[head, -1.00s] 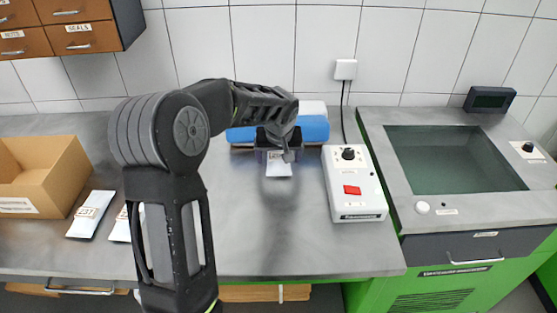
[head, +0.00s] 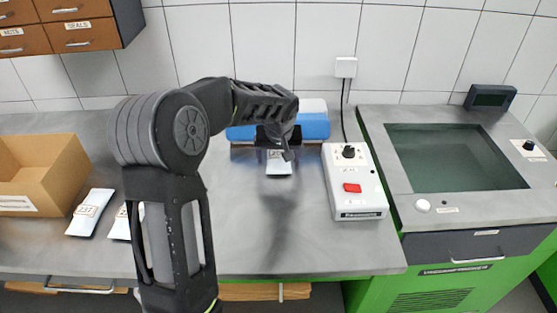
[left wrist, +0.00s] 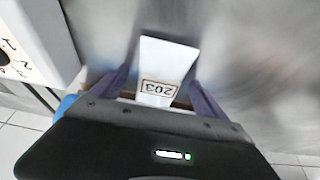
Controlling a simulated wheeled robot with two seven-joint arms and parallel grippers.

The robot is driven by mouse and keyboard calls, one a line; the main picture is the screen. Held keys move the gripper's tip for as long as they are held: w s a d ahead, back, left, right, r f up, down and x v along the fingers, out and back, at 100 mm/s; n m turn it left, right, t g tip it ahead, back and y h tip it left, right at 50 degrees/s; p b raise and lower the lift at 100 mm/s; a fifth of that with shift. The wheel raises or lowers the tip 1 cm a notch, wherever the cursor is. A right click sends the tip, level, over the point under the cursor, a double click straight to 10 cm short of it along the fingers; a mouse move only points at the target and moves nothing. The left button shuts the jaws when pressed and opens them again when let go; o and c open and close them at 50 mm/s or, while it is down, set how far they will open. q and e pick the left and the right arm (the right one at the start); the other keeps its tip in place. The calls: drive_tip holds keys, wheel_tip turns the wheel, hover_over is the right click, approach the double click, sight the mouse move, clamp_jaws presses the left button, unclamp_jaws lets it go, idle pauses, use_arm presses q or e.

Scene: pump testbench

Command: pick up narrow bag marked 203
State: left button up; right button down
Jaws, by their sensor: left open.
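The narrow white bag marked 203 (left wrist: 168,62) lies on the bench in the left wrist view, its framed number upside down there. In the head view the bag (head: 279,166) lies in front of the blue machine, its upper part hidden by my gripper. My left gripper (left wrist: 160,78) is open, with one dark finger on each side of the bag. A gap shows beside each finger, so the bag is not gripped. In the head view the left gripper (head: 277,146) is mostly hidden behind its own wrist. My right gripper is not in view.
The blue and white machine (head: 314,127) stands close behind the gripper. A control box with a red switch (head: 353,188) is to the right. Two more white bags (head: 90,212) and a cardboard box (head: 38,178) are at left. The bench front is clear.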

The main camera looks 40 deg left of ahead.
use_arm(q)
drive_tip(key=shift+c, duration=0.2)
drive_tip(key=c, duration=1.8)
drive_tip(key=shift+r, duration=0.1)
